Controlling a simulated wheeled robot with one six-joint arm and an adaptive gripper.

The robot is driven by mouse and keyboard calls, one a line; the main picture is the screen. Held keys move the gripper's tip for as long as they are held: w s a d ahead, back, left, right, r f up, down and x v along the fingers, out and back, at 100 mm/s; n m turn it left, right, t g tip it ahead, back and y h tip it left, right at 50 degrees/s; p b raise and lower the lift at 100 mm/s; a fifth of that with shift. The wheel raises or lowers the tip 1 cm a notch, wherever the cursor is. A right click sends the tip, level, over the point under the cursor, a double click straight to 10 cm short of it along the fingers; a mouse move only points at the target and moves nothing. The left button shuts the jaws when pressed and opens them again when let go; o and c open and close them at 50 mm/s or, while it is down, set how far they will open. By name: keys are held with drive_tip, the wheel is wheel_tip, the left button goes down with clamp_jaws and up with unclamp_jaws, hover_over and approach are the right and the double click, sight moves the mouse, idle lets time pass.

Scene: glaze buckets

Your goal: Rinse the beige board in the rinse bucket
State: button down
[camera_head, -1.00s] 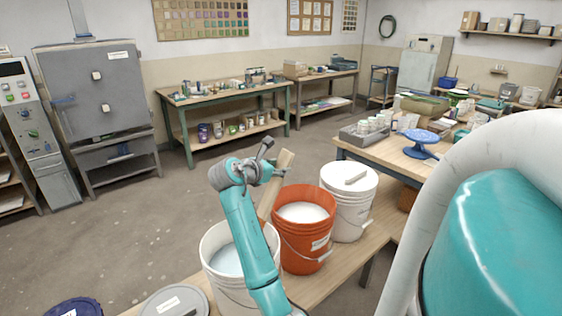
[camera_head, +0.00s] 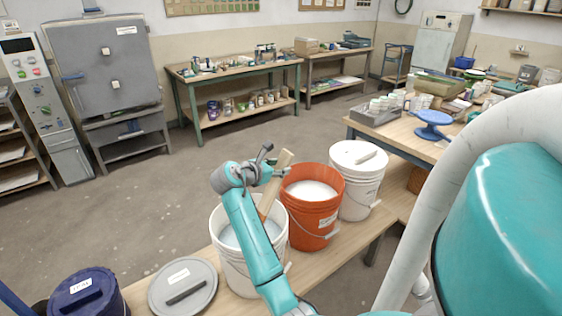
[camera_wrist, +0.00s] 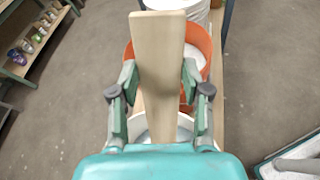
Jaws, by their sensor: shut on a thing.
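My gripper (camera_wrist: 160,88) is shut on the beige board (camera_wrist: 158,45), a long flat wooden piece. In the head view the board (camera_head: 277,182) is tilted, its upper end rising beside the orange bucket and its lower part down at the white bucket with pale bluish liquid (camera_head: 223,250). My arm covers part of this bucket, so how deep the board's lower end reaches is hidden. The orange bucket (camera_head: 325,226) with white liquid stands just right of it. A lidded white bucket (camera_head: 358,195) stands beyond. I cannot read which label says rinse.
The buckets stand in a row on a low wooden bench (camera_head: 335,262). A grey lid (camera_head: 183,287) lies left of the near white bucket, and a dark blue lidded bucket (camera_head: 85,293) stands farther left. A table with a blue turntable (camera_head: 433,121) is at right.

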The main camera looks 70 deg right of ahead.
sight(272, 188)
drive_tip(key=shift+w+a+f, duration=0.4)
drive_tip(key=shift+w+f, duration=0.05)
drive_tip(key=shift+f, duration=0.9)
drive_tip(key=shift+w+a+f, duration=0.4)
drive_tip(key=shift+f, duration=0.95)
drive_tip(key=shift+w+a+f, duration=0.4)
drive_tip(key=shift+w+f, duration=0.05)
drive_tip(key=shift+f, duration=0.9)
